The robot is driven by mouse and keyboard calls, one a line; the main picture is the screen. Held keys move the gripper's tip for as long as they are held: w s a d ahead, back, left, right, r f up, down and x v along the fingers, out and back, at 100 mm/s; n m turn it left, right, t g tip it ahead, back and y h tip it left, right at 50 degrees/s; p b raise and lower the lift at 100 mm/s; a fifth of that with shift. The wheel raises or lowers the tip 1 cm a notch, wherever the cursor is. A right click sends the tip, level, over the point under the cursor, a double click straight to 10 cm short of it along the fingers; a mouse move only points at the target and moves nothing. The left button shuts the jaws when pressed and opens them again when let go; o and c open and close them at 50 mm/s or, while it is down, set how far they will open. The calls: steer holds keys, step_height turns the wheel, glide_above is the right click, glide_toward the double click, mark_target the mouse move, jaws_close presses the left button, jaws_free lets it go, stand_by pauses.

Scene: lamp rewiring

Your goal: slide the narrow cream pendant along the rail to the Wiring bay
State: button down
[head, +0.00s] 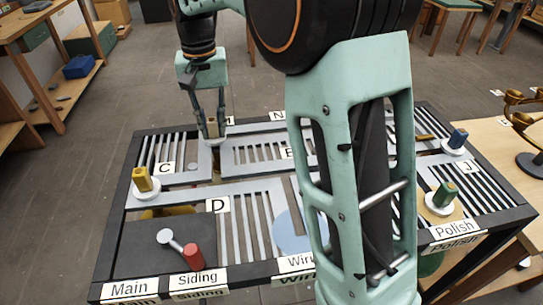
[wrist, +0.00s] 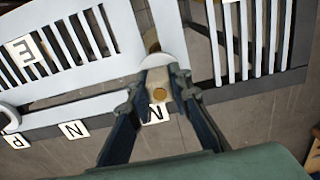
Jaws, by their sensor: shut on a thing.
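My gripper (head: 212,128) is at the far left part of the rail table, over a slot by the back edge. In the wrist view my gripper (wrist: 160,92) is shut on a small upright knob (wrist: 158,96) with a tan round top. The knob stands on a pale round disc (wrist: 163,61) in the slot. I take this as the narrow cream pendant's carriage; its hanging part is hidden. The Wiring label (head: 297,262) is at the table's front edge, partly behind my arm. A pale blue disc (head: 288,232) lies behind that label.
A yellow knob (head: 142,180) stands at the left, a red knob (head: 192,256) at the front. Slotted grey plates (head: 160,195) border the tracks. My arm hides the table's middle right.

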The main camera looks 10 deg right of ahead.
steer(key=s+b, duration=0.4)
steer(key=s, duration=0.9)
steer(key=shift+s+a, duration=0.3)
steer(key=shift+s, duration=0.1)
steer(key=shift+s+d, duration=0.2)
steer(key=shift+d, duration=2.15)
steer(key=shift+s+d, duration=0.15)
steer(key=shift+d, duration=2.2)
steer(key=shift+s+d, duration=0.2)
steer(key=shift+d, duration=2.15)
steer(key=shift+s, duration=0.95)
steer(key=shift+s+a+b, duration=0.15)
steer(key=shift+s, duration=2.85)
steer(key=shift+s+a+b, duration=0.15)
steer(key=shift+s, duration=2.8)
